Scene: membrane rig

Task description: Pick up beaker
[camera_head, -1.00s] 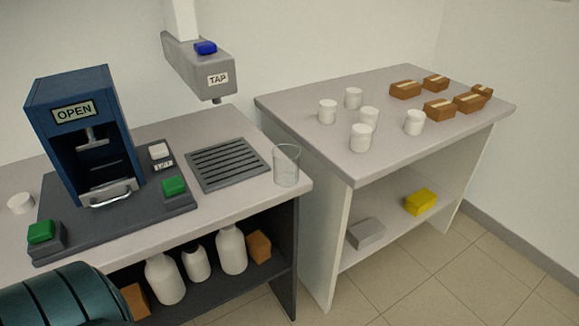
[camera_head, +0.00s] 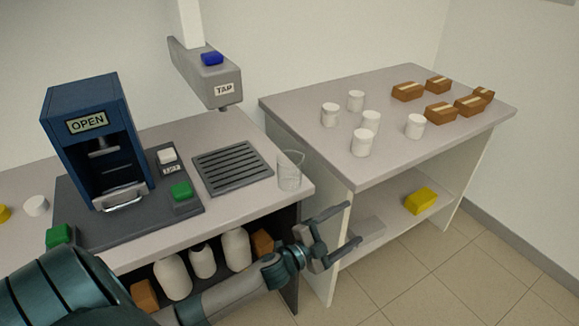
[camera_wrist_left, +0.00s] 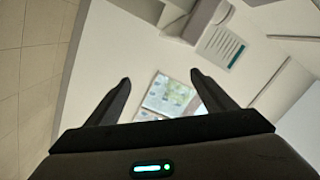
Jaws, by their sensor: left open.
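The clear glass beaker (camera_head: 290,170) stands upright on the near counter (camera_head: 240,205), close to its right front corner and right of the dark drain grate (camera_head: 232,167). My left gripper (camera_head: 352,222) is open and empty, in front of the counter edge, to the right of and lower than the beaker and apart from it. In the left wrist view the open fingers (camera_wrist_left: 160,85) have nothing between them but a background wall with posters; I cannot make out the beaker there. My right gripper is not in view.
A tap (camera_head: 222,90) overhangs the grate. A blue press marked OPEN (camera_head: 88,122) stands on the left. The right table (camera_head: 300,100) bears several white jars and brown boxes. A shelf under the counter holds white bottles. There is a gap between counter and table.

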